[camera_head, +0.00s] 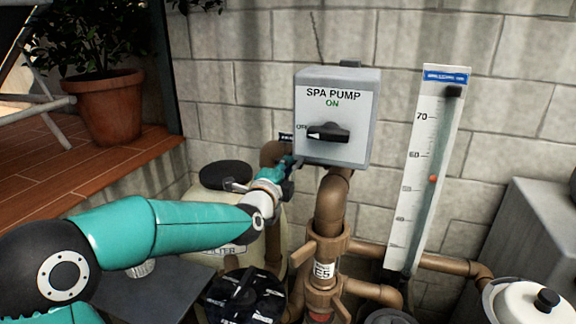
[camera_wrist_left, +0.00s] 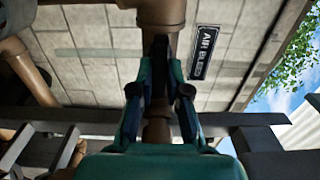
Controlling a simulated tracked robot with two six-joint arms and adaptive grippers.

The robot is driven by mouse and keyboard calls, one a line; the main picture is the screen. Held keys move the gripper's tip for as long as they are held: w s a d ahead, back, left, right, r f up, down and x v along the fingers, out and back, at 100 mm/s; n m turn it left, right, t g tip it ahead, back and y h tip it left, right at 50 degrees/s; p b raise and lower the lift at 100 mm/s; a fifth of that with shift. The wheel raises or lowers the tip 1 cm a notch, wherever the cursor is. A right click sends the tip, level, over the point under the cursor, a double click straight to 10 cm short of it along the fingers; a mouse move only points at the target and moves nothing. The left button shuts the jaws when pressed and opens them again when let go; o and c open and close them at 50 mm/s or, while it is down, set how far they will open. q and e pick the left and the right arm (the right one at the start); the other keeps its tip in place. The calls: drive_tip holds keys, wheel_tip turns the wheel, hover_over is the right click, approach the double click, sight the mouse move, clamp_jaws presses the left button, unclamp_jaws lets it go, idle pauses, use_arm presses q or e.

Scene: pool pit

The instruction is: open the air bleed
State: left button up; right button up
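My left gripper (camera_head: 290,166) is at the brown pipework just left of the grey spa pump box. In the left wrist view, its two teal fingers (camera_wrist_left: 161,72) stand apart, one on each side of a narrow black part (camera_wrist_left: 160,52), likely the air bleed handle, in front of a brown pipe (camera_wrist_left: 162,12). I cannot tell whether the fingers press on it. A dark label reading AIR BLEED (camera_wrist_left: 204,52) is just right of the fingers; in the head view the label (camera_head: 286,137) is small and partly covered. My right gripper is not in view.
Brown valve pipes (camera_head: 330,215) are close on the right, then a flow gauge (camera_head: 432,160).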

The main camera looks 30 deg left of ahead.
use_arm(q)
drive_tip(key=shift+f, duration=0.15)
clamp_jaws()
drive_tip(key=n+b, duration=0.3)
drive_tip(key=n, duration=0.3)
drive_tip(key=n+b, duration=0.3)
drive_tip(key=n, duration=0.3)
drive_tip(key=n+b, duration=0.4)
drive_tip(key=n, duration=0.2)
drive_tip(key=shift+d+f, duration=0.15)
drive_tip(key=shift+f, duration=0.1)
drive_tip(key=o, duration=0.6)
unclamp_jaws()
drive_tip(key=shift+r, duration=0.1)
drive_tip(key=shift+o, duration=1)
drive_tip(key=shift+r, duration=0.15)
